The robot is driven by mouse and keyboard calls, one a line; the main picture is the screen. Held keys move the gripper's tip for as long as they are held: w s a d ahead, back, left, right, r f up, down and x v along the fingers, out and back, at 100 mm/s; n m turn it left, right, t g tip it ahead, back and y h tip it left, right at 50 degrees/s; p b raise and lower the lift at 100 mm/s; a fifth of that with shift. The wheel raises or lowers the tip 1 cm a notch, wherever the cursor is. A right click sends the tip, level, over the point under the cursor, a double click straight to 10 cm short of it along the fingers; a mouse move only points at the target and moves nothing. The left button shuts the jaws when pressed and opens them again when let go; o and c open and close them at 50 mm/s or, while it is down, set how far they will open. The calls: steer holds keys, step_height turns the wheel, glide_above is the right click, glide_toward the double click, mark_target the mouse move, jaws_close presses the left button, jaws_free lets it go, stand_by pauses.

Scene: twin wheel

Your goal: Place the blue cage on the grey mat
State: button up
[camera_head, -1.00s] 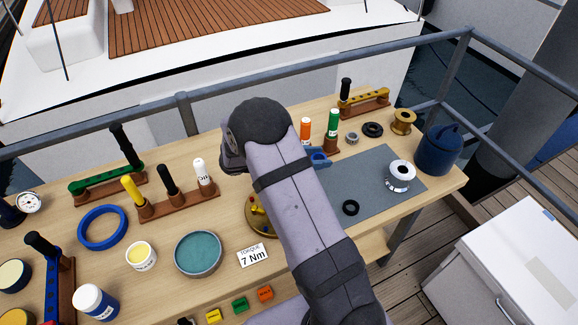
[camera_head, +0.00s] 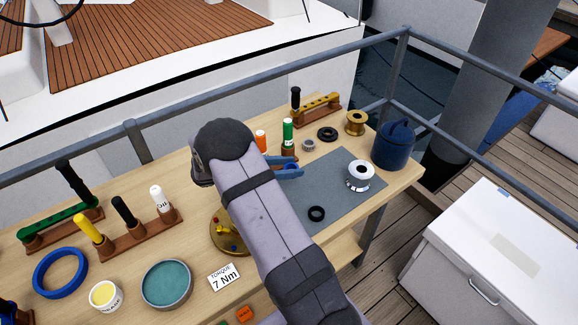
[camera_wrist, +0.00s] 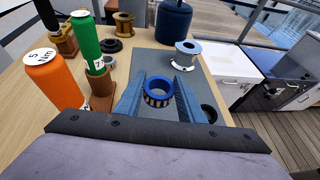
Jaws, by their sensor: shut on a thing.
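The blue cage (camera_wrist: 158,85), a short blue ring with brass-coloured rollers around its side, is between the two blue fingers of my gripper (camera_wrist: 157,92) in the wrist view. My gripper is shut on it. In the head view my gripper (camera_head: 287,168) is partly hidden by my arm, and a bit of the blue cage (camera_head: 291,166) shows between the fingers. The grey mat (camera_head: 327,180) lies on the bench, and the cage appears over its left part. I cannot tell how high above the mat the cage is.
Orange (camera_head: 261,141) and green (camera_head: 288,133) handled tools stand close left of the gripper. A blue pot (camera_head: 394,145) stands beyond the mat. The mat's middle is bare.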

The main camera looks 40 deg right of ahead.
mark_target(289, 191)
steer(key=shift+f+b, duration=2.55)
steer(key=shift+f, duration=1.2)
steer(key=shift+f, duration=0.3)
steer(key=o, duration=1.5)
steer(key=shift+r+b, duration=1.1)
steer(key=shift+r, duration=3.9)
steer(key=shift+s, duration=0.1)
